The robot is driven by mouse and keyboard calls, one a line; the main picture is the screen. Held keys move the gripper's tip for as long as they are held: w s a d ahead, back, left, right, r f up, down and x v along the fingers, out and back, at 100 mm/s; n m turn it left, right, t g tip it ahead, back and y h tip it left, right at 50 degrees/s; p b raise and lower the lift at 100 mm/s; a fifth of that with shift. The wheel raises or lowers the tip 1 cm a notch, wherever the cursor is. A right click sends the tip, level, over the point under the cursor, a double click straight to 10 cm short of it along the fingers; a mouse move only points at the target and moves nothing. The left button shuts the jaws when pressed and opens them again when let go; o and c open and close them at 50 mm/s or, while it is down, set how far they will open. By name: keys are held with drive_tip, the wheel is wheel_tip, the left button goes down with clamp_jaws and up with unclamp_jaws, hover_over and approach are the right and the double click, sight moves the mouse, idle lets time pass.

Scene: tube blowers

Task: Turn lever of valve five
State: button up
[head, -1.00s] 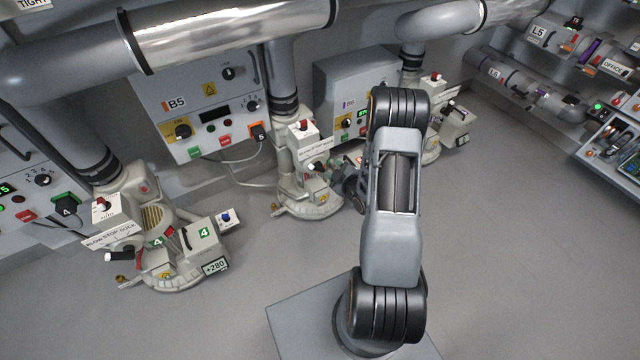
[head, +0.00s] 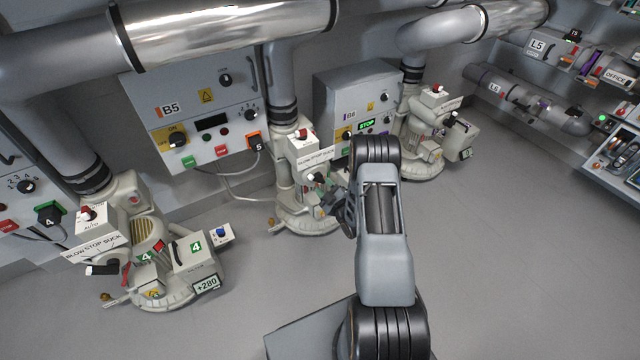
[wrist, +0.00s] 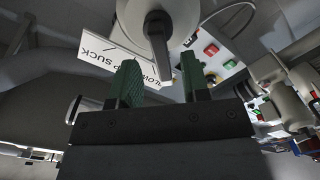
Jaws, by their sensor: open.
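My gripper (head: 338,205) is at the right side of this blower, partly hidden by my arm. In the wrist view, my gripper (wrist: 158,80) is open, with a green finger on each side. The grey lever (wrist: 158,38) hangs from its round hub and appears between the fingers in the picture. I cannot tell whether they touch it.
The B5 control panel (head: 200,118) is on the wall behind, with a cable leading from it. Blower four (head: 150,250) stands at left and another blower (head: 425,145) at right, near the B6 box (head: 335,100). The floor (head: 520,260) at right is clear.

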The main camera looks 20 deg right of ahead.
sight(322, 181)
drive_tip(key=shift+w+a+b, duration=0.15)
drive_tip(key=shift+w+b, duration=0.05)
drive_tip(key=shift+w, duration=0.75)
drive_tip(key=shift+w+a+b, duration=0.1)
drive_tip(key=shift+w+b, duration=0.05)
drive_tip(key=shift+w, duration=0.8)
drive_tip(key=shift+c, duration=0.3)
drive_tip(key=c, duration=0.5)
drive_tip(key=shift+m, duration=0.4)
drive_tip(key=m, duration=0.1)
drive_tip(key=m+b, duration=0.1)
drive_tip(key=m, duration=0.1)
drive_tip(key=shift+d+m, duration=0.25)
drive_tip(key=shift+m, duration=0.05)
drive_tip(key=shift+d+r+m+b, duration=0.15)
drive_tip(key=shift+m+b, duration=0.2)
drive_tip(key=shift+m, duration=0.75)
drive_tip(key=shift+d+r+m+b, duration=0.1)
drive_tip(key=shift+m+b, duration=0.25)
drive_tip(key=shift+m, duration=0.75)
